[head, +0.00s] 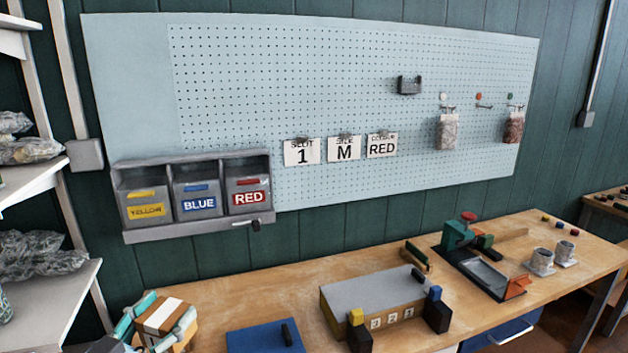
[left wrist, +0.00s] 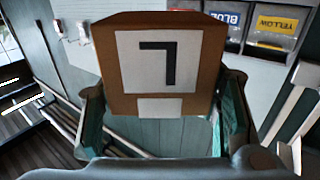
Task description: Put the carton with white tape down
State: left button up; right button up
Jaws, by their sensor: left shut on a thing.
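The carton with white tape (head: 164,316) is a brown box with a white strip on its top, low at the left of the head view. In the left wrist view the carton (left wrist: 112,75) shows a white label with a black L-shaped mark. My left gripper (head: 160,325) is shut on the carton, with a finger on each side of it. It holds the carton by the left end of the wooden workbench (head: 215,290); whether the carton touches anything below cannot be told. My right gripper is not in view.
Grey bins (head: 195,195) hang on the pegboard. White shelves (head: 50,290) stand left. Bare wood lies behind the blue mat.

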pick_arm(q)
jog(key=s+d+f+m+h+b, duration=0.1)
jog(key=s+d+f+h, duration=0.1)
jog(key=s, duration=0.4)
jog(key=s+d+f+m+g+h+b, duration=0.1)
jog(key=s+d+f+m+h, duration=0.1)
jog(key=s+d+f, duration=0.2)
notch_tip(320, 180, down, 3)
jog(key=shift+s+d+f+g+b, duration=0.2)
jog(key=shift+s+d+g+b, duration=0.15)
jog(key=shift+s, duration=0.55)
